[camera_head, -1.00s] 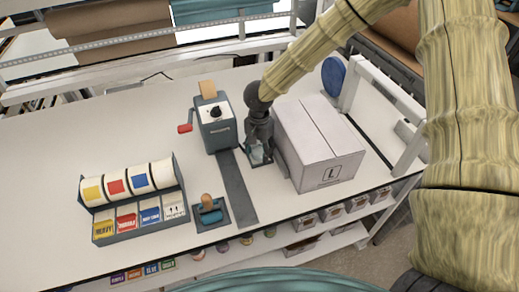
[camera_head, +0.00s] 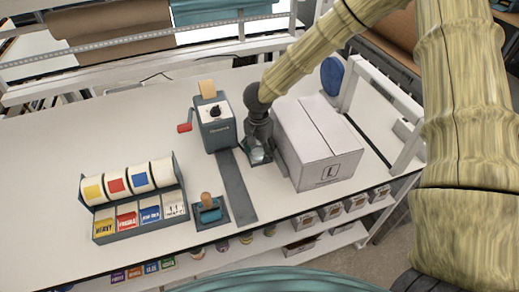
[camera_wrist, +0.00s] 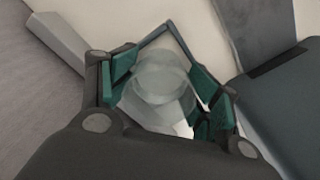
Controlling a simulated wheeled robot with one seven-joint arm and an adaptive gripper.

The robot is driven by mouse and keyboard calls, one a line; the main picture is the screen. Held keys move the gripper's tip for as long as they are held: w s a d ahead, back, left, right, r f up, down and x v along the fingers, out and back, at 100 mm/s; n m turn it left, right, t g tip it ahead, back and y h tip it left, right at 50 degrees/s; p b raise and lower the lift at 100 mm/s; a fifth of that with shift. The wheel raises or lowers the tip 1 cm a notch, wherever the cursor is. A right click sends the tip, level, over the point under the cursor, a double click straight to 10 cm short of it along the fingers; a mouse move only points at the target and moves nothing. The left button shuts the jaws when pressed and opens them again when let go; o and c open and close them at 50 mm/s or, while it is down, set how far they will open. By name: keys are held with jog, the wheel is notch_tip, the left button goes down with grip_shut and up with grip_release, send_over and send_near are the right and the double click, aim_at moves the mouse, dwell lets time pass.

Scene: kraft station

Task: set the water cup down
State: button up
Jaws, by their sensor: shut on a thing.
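The water cup (camera_wrist: 162,85) is clear and shows between the fingers in the wrist view. My gripper (camera_wrist: 165,92) is shut on it, with teal pads on either side. In the head view my gripper (camera_head: 259,154) points down at the table, between the grey dispenser and the white box. The cup is mostly hidden by the gripper there. I cannot tell whether the cup's base touches the table.
A white box (camera_head: 318,145) marked L stands close on the right of my gripper. A grey dispenser (camera_head: 215,125) with a red handle and a dark strip (camera_head: 237,187) lie to the left. A stamp (camera_head: 209,211) and label rolls (camera_head: 130,182) are further left.

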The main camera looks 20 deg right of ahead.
jog(key=o, duration=1.1)
jog(key=shift+s+f, duration=0.55)
jog(key=shift+f, duration=0.35)
jog(key=o, duration=0.4)
jog(key=shift+w+f, duration=0.1)
jog(key=shift+o, duration=1)
jog(key=shift+w+f, duration=0.1)
jog(key=shift+w, duration=0.3)
jog(key=shift+s+r, duration=0.15)
jog(key=shift+r, duration=0.25)
jog(key=shift+w, duration=0.2)
jog(key=shift+r, duration=0.55)
notch_tip(320, 180, up, 11)
